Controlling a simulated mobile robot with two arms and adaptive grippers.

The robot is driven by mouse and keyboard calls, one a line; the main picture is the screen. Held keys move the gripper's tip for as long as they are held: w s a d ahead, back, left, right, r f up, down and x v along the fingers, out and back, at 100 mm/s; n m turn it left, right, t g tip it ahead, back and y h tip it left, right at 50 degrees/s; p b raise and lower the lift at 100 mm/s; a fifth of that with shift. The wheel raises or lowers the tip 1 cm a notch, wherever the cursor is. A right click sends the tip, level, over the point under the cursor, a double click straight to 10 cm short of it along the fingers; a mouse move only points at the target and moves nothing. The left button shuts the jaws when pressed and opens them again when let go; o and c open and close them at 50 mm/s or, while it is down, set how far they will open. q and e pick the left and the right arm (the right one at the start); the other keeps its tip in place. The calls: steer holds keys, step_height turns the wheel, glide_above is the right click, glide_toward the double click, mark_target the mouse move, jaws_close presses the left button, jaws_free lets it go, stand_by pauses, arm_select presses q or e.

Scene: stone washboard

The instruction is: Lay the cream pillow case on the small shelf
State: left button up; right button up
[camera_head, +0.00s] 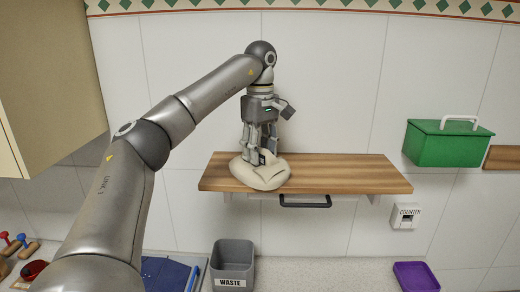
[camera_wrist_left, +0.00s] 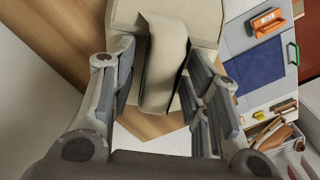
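The cream pillow case (camera_head: 262,175) lies as a soft, rounded bundle on the left end of the small wooden shelf (camera_head: 340,174), bulging slightly over its front edge. My left gripper (camera_head: 261,156) points down onto it from above. In the left wrist view, a raised fold of the pillow case (camera_wrist_left: 163,70) stands between the two fingers (camera_wrist_left: 160,88), which are spread apart. Small gaps seem to show beside the fold, though light contact cannot be ruled out. My right gripper is not in view.
A dark handle (camera_head: 305,203) hangs under the shelf. A green box (camera_head: 447,146) is on the wall at right. The shelf's right part is bare.

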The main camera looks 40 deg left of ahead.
arm_select(q)
step_height(320, 180, up, 12)
steer(key=shift+r, duration=0.2)
stand_by(1.0)
steer(key=shift+d+f, duration=0.1)
steer(key=shift+f, duration=0.05)
stand_by(0.5)
